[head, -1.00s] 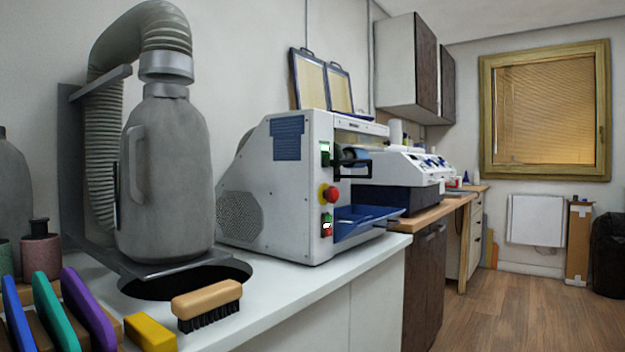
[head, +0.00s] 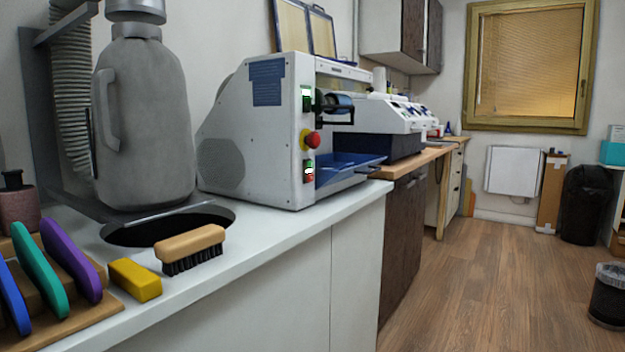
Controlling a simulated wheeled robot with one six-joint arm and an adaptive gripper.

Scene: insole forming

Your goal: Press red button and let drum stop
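The white grinding machine (head: 255,135) stands on the white counter. Its front edge carries a large red mushroom button (head: 312,140) on a yellow base. Below it is a small switch block with a green button (head: 309,163), a white middle part and a small red button (head: 309,179). A dark drum (head: 335,104) shows at the machine's open side, above a blue tray (head: 345,165). I cannot tell whether the drum turns. My gripper is not in this view.

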